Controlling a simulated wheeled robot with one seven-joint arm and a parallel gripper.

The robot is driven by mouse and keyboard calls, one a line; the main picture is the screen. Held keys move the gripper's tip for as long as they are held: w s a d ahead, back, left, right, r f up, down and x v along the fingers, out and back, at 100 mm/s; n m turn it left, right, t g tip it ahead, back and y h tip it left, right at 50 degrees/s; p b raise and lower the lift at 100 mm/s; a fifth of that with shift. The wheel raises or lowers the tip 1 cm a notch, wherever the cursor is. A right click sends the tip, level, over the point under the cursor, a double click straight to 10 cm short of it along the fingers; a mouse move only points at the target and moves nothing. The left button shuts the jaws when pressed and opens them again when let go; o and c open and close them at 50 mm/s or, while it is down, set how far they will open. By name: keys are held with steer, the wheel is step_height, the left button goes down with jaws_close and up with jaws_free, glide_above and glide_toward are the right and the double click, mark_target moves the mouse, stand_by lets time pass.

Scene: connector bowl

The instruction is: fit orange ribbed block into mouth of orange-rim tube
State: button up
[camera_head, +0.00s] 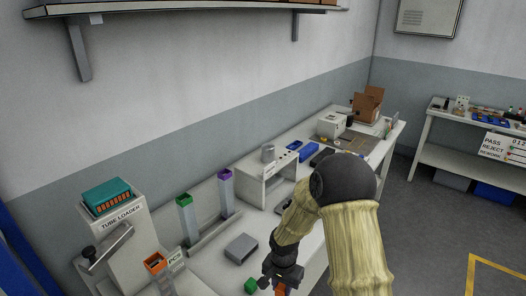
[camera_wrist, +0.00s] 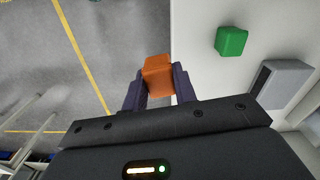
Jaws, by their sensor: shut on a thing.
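The orange block (camera_wrist: 158,76) is held between the two fingers of my gripper (camera_wrist: 158,88), which is shut on it. Its ribs cannot be made out. In the head view my gripper (camera_head: 278,284) is at the bottom edge, by the bench's front side, with a bit of the orange block (camera_head: 280,290) showing. In the wrist view the block appears over the floor, just past the bench edge. The orange-rim tube (camera_head: 155,262) stands at the lower left of the head view, by a PCS label, with its lower part cut off. My gripper is well to its right.
A green block (camera_head: 250,286) lies on the bench (camera_head: 218,262) near my gripper; it also shows in the wrist view (camera_wrist: 231,41). A grey box (camera_head: 241,248) sits behind it. Green-rim (camera_head: 185,212) and purple-rim (camera_head: 226,190) tubes stand behind. The tube loader (camera_head: 118,230) is at left.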

steer(key=d+f+n, duration=0.5)
steer(key=d+f, duration=0.4)
steer(key=d, duration=0.1)
steer(key=shift+w+n, duration=0.25)
steer(key=shift+n, duration=0.15)
steer(key=shift+d, duration=0.15)
